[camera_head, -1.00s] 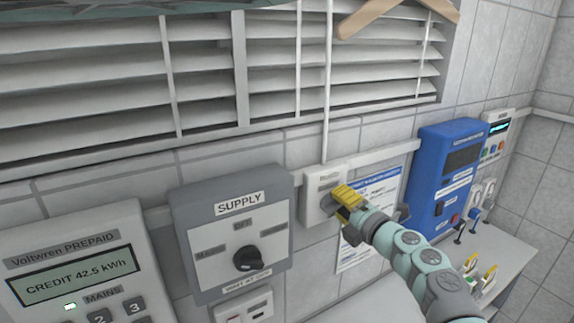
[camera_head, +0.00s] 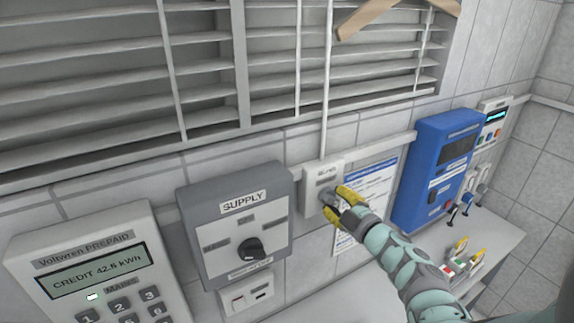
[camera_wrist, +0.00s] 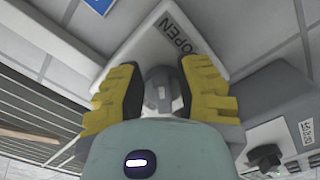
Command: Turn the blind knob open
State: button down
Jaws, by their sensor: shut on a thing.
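The blind knob (camera_head: 326,198) is a grey knob on a small white box (camera_head: 310,203) on the wall, below the blind (camera_head: 200,75). A thin rod runs from the blind down to the box. My gripper (camera_head: 338,205) has its yellow fingers on either side of the knob and is shut on it. In the wrist view the knob (camera_wrist: 160,90) sits between the two fingers, and an OPEN label shows on the box (camera_wrist: 172,42). The blind's white slats are tilted nearly edge-on, with gaps between them. My fingers partly hide the knob in the head view.
A grey SUPPLY switch box (camera_head: 236,222) is left of the knob box, with a prepaid meter (camera_head: 95,275) further left. A blue wall unit (camera_head: 436,170) is to the right, above a white shelf (camera_head: 500,260). A wooden hanger (camera_head: 385,17) hangs in front of the blind.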

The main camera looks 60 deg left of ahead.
jog(key=shift+s+a+m+p, duration=0.15)
jog(key=shift+s+m+p, duration=0.3)
jog(key=shift+m, duration=0.45)
jog(key=c, duration=0.8)
grip_release()
jog(key=shift+a, duration=0.15)
jog(key=shift+c, duration=0.2)
jog(key=o, duration=0.4)
jog(key=shift+w, duration=0.15)
jog(key=shift+o, duration=0.2)
jog(key=shift+w+d+f, duration=0.1)
jog(key=shift+d, duration=0.1)
